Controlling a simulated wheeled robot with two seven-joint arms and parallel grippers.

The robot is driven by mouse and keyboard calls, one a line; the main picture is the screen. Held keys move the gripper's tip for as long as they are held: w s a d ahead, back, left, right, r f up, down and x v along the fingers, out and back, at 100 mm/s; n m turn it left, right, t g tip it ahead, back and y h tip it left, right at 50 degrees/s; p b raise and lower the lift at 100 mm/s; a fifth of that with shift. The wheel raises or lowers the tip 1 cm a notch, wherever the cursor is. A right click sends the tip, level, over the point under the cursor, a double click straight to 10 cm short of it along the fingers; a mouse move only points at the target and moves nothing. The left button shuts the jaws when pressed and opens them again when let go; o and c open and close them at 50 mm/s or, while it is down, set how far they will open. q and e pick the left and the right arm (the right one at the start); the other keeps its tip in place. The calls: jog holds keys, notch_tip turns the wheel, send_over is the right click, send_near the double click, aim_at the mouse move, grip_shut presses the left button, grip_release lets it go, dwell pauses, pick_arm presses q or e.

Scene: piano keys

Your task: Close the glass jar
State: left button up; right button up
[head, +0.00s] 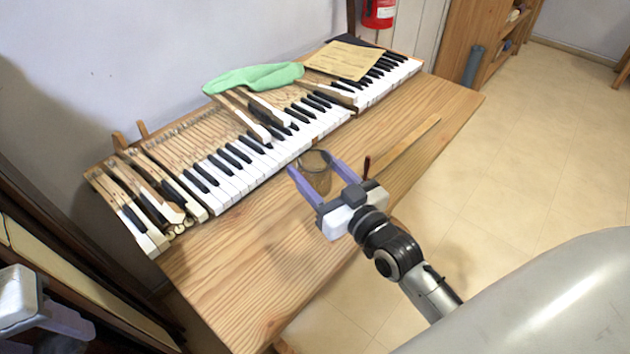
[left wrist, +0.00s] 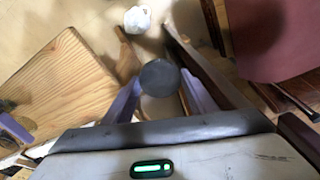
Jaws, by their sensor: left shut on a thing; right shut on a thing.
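A glass jar (head: 316,178) stands near the front edge of the wooden table, between the purple fingers of my right gripper (head: 314,168). The right gripper is shut on the jar, and its rim faces up with no lid on it. My left gripper shows in the left wrist view (left wrist: 160,82), shut on a dark grey round lid (left wrist: 160,78). In that view the lid is held off the table's edge. In the head view only part of the left gripper (head: 50,315) shows at the lower left, and the lid is hidden there.
A piano keyboard (head: 235,165) with some loose keys lies along the back of the table (head: 240,265). A green cloth (head: 252,78) and a paper sheet (head: 345,60) lie on it. A wooden strip (head: 405,147) lies right of the jar. The table's front left is clear.

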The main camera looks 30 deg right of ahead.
aim_at(315, 160)
pick_arm(q)
jog(key=shift+r, duration=0.35)
pick_arm(e)
notch_tip(315, 160, up, 5)
jog(key=shift+f, duration=0.2)
jog(key=o, duration=0.6)
jog(key=c, duration=0.7)
jog(key=shift+c, duration=0.2)
